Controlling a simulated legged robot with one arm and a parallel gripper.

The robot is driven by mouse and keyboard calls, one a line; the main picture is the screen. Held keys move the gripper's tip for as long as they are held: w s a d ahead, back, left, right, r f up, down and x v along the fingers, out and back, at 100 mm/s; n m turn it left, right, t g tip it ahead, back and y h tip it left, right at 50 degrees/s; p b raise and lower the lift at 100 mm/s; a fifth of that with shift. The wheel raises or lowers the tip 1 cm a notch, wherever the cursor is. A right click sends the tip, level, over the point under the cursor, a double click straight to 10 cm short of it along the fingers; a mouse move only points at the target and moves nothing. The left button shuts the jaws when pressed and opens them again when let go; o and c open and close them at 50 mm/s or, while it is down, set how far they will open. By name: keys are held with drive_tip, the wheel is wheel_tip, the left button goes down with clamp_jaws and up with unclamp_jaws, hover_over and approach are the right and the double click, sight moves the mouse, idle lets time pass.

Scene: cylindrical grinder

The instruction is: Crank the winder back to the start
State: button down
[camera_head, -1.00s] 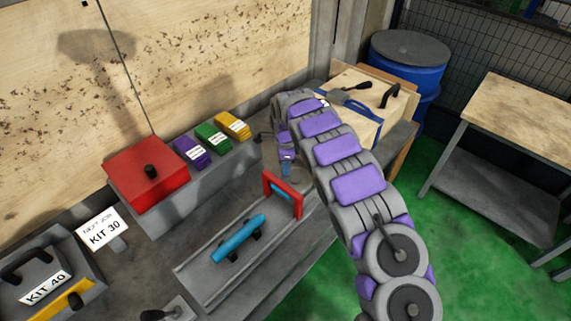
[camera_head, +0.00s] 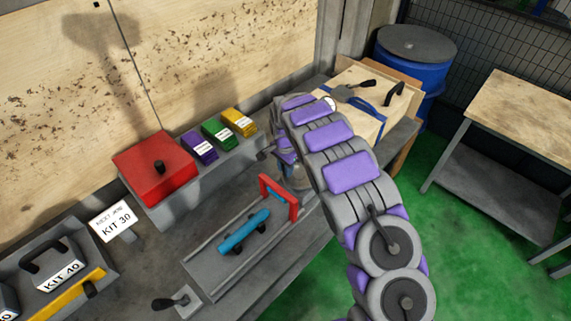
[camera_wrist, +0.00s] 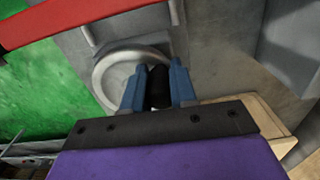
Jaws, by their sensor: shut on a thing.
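In the wrist view my gripper (camera_wrist: 158,88) has its two blue fingers closed around a black upright knob (camera_wrist: 158,90). The knob stands over a light grey round wheel (camera_wrist: 106,72), which I take to be the winder. In the head view my arm bends down beside the right end of the bench and hides most of the wheel and the fingers. The red frame (camera_head: 279,198) stands just left of my gripper. A blue cylinder (camera_head: 245,231) lies on supports on the grey machine bed left of that frame.
A red box (camera_head: 153,176) and purple, green and yellow blocks (camera_head: 219,134) sit along the back ledge. A sign reading KIT 30 (camera_head: 114,222) and a KIT 40 case (camera_head: 60,266) are at left. A wooden crate (camera_head: 362,101) and blue barrel (camera_head: 412,60) stand behind my arm.

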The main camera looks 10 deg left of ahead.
drive_tip(key=shift+s+n, duration=0.1)
drive_tip(key=shift+n, duration=0.3)
drive_tip(key=c, duration=0.9)
unclamp_jaws()
drive_tip(key=shift+r, duration=0.1)
wheel_tip(320, 180, up, 17)
drive_tip(key=p, duration=0.1)
drive_tip(key=shift+a, duration=0.1)
